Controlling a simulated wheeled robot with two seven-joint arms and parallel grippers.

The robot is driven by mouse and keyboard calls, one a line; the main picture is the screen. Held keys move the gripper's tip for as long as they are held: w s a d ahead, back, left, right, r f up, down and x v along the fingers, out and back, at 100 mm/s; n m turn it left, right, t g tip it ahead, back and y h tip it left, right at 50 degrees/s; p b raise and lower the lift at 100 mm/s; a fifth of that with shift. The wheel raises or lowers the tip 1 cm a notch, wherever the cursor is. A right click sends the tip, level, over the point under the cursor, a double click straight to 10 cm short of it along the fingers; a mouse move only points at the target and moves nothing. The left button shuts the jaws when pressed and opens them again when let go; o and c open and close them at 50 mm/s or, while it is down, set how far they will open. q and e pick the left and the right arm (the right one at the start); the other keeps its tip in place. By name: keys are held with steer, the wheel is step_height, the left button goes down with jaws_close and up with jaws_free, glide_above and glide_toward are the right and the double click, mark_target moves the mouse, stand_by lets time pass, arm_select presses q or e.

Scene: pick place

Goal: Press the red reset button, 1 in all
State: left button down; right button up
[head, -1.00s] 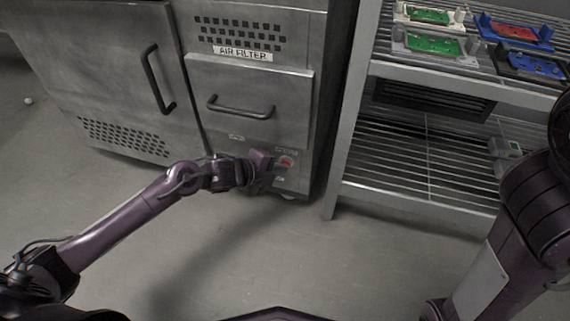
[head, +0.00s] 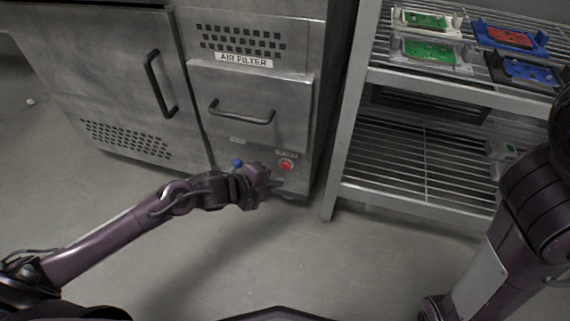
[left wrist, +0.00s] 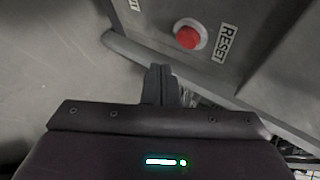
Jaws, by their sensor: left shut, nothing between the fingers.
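The red reset button (head: 286,165) is on the lower right front of the steel cabinet. In the left wrist view the red button (left wrist: 188,37) sits in a pale ring, beside a label reading RESET (left wrist: 228,43). My left gripper (head: 275,184) is shut and empty, just below and left of the button in the head view. In the left wrist view its closed fingers (left wrist: 160,84) lie below the button in the picture, apart from it. My right arm shows at the right edge, but its gripper is out of view.
A blue button (head: 237,163) is left of the red one, under a drawer with a handle (head: 242,112). The steel cabinet (head: 190,60) stands beside a wire rack (head: 345,150) holding several trays with circuit boards (head: 430,50). The floor in front is clear.

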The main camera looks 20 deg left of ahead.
arm_select(q)
steer(key=shift+s+p, duration=0.5)
steer(key=shift+s, duration=0.9)
steer(key=shift+r, duration=0.1)
